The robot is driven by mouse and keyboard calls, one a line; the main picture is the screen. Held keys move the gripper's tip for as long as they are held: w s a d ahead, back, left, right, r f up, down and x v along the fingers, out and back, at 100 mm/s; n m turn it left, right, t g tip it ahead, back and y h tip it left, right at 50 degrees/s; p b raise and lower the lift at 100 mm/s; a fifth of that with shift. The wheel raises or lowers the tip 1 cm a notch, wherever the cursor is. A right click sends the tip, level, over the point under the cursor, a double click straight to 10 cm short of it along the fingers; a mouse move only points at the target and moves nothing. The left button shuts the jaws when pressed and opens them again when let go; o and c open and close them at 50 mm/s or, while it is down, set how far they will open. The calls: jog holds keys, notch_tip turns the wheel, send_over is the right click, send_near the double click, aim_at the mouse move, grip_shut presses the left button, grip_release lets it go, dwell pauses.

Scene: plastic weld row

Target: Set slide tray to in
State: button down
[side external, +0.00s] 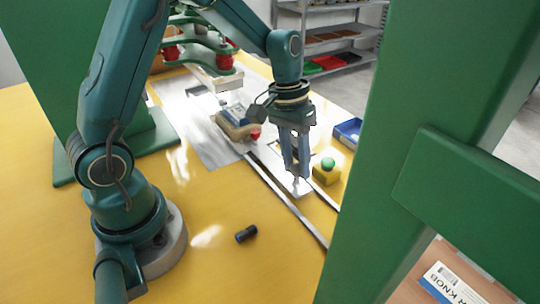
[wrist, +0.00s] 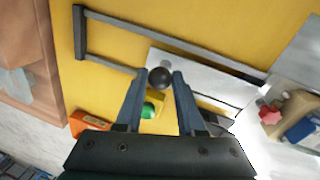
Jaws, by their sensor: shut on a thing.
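The slide tray is a pale metal plate (side external: 291,181) lying between two grey rails; it also shows in the wrist view (wrist: 205,72). It sits along the part of the rails nearer the fixture, and bare table shows between the rails beyond it. A dark round knob (wrist: 160,77) stands at the tray's outer end. My gripper (side external: 298,183) reaches down over that end. In the wrist view its two blue fingers (wrist: 159,75) are on either side of the knob, shut on it. The knob is hidden by the fingers in the side view.
A yellow box with a green button (side external: 328,164) stands close beside the rails, near my gripper. A blue bin (side external: 348,131) is behind it. A beige fixture with a red knob (side external: 236,126) stands at the inner end. A dark cylinder (side external: 246,233) lies on the open yellow table.

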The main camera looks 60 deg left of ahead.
jog(key=shift+a, duration=1.1)
jog(key=c, duration=0.5)
grip_release()
jog(key=shift+s+a+r, duration=0.1)
jog(key=shift+a+r, duration=0.1)
jog(key=shift+r, duration=1.1)
jog(key=shift+a+r, duration=0.2)
jog(key=shift+r, duration=1.05)
